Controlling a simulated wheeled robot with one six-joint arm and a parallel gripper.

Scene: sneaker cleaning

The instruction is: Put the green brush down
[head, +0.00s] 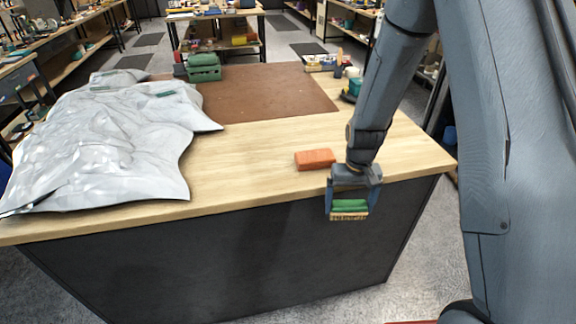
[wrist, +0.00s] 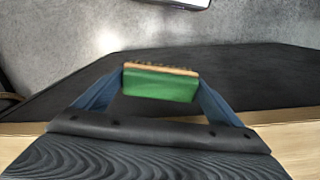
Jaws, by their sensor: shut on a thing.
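The green brush (head: 349,207) has a green body and a tan bristle edge. My gripper (head: 350,206) is shut on it, with one finger at each end. In the head view the brush hangs in the air by the front edge of the wooden table (head: 240,174). The wrist view also shows the green brush (wrist: 160,84) between my fingers, with the dark table front and grey floor behind it. No surface touches the brush from below in either view.
An orange block (head: 315,159) lies on the table just left of my gripper. A crumpled grey sheet (head: 110,145) covers the table's left part. A brown mat (head: 265,92) and a green case (head: 203,67) are farther back. Bare wood lies between sheet and block.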

